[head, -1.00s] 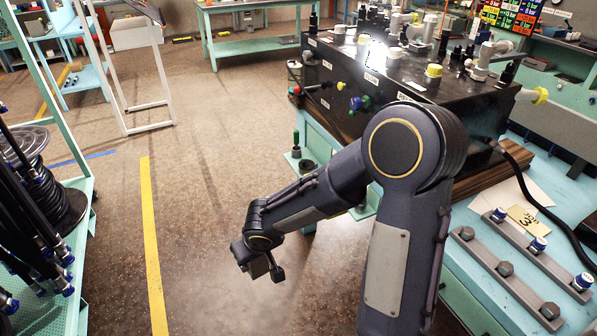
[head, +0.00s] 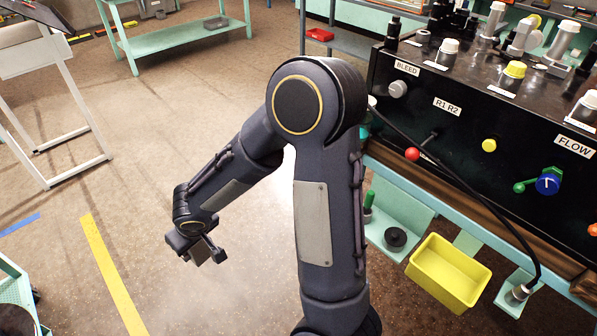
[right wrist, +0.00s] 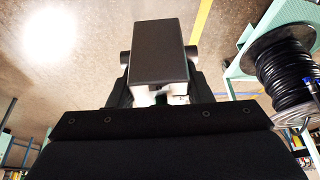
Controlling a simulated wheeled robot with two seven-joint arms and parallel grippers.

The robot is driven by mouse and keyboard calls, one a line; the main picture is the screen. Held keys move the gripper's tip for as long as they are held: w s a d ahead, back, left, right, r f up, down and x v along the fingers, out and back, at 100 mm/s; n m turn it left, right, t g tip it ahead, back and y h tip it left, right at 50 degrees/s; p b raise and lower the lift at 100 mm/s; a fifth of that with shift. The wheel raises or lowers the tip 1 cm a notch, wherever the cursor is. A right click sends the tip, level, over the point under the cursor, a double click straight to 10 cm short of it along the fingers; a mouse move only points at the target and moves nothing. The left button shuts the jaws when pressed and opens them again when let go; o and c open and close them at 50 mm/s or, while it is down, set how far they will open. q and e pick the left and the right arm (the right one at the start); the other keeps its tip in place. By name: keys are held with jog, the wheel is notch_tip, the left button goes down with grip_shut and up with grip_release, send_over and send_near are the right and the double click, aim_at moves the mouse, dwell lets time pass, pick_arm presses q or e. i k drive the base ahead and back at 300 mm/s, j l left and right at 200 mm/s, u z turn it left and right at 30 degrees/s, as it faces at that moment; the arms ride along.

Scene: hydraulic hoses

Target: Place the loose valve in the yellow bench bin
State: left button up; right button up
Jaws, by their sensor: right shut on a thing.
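My right gripper (head: 199,248) hangs over open floor, left of the console, at the end of the bent arm in the head view. It is shut on a small dark grey block, which I take to be the valve (head: 203,256). In the right wrist view the block (right wrist: 158,52) fills the space between the fingers and hides much of them. The yellow bench bin (head: 448,272) is at the lower right of the head view, below the console front. It is open-topped and looks empty. The gripper is well to its left and apart from it. My left gripper is not in view.
The black console (head: 480,125) with knobs and levers overhangs the bin. A black cable (head: 470,190) runs down its front to a fitting (head: 519,292) right of the bin. A dark round part (head: 395,239) sits left of the bin. A hose spool (right wrist: 275,72) shows in the wrist view.

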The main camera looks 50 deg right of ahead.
aim_at(442, 279)
jog(key=i+z, duration=0.1)
jog(key=z, duration=0.4)
jog(key=i+z, duration=0.1)
jog(key=z, duration=0.35)
jog(key=i+j+z, duration=0.1)
jog(key=z, duration=0.4)
jog(key=i+j+z, duration=0.1)
jog(key=z, duration=0.4)
jog(key=k+j, duration=0.05)
jog(key=j, duration=0.05)
